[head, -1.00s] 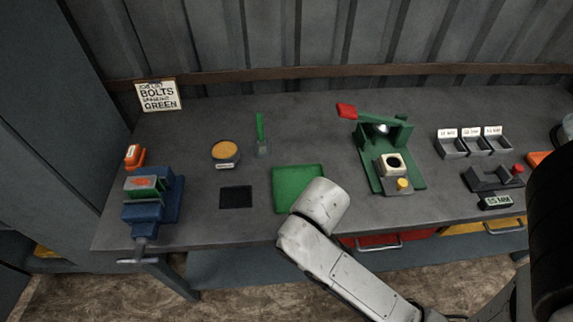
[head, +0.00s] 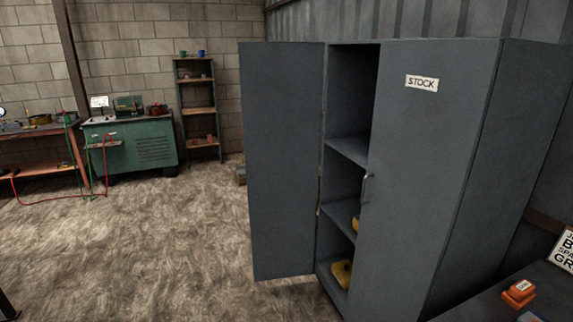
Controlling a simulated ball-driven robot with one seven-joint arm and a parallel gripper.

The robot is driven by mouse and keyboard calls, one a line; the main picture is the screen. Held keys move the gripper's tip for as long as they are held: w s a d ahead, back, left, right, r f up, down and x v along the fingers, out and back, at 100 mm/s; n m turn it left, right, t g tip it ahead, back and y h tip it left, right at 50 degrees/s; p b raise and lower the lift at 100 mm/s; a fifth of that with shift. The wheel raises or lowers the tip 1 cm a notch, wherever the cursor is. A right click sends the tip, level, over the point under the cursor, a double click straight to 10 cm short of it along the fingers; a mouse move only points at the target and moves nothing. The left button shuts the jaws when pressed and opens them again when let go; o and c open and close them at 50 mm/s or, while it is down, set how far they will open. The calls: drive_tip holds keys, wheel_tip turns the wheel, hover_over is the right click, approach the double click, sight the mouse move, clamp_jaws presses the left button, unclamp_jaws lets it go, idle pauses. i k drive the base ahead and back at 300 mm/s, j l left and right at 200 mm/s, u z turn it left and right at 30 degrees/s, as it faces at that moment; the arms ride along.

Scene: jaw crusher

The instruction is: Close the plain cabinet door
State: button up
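A tall grey-blue cabinet (head: 497,170) stands right of centre. Its plain door (head: 284,160), on the left, has no label and stands swung open, out to the left of the opening. The other door (head: 425,180) carries a STOCK label (head: 422,83) and a handle (head: 367,186) on its left edge, and it looks shut. The opening between them shows shelves (head: 348,149) and yellow items (head: 342,272) on the lower ones. No handle shows on the plain door's visible face. My gripper and arm are not in view.
Open floor (head: 130,250) lies left of the plain door. A green machine cabinet (head: 150,145) and a narrow shelf rack (head: 200,110) stand at the back wall. A workbench (head: 480,305) with an orange item (head: 518,293) is at the lower right.

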sight(282, 82)
drive_tip(key=i+j+u, duration=0.45)
drive_tip(key=i+u, duration=0.6)
drive_tip(key=i, duration=0.2)
drive_tip(key=i+z, duration=0.1)
drive_tip(key=i, duration=0.8)
drive_tip(key=i+j+z, duration=0.1)
drive_tip(key=i, duration=0.75)
drive_tip(key=i+z, duration=0.45)
drive_tip(key=i+j+z, duration=0.25)
drive_tip(key=i+z, duration=0.2)
drive_tip(key=i+j+z, duration=0.3)
drive_tip(key=z, duration=0.2)
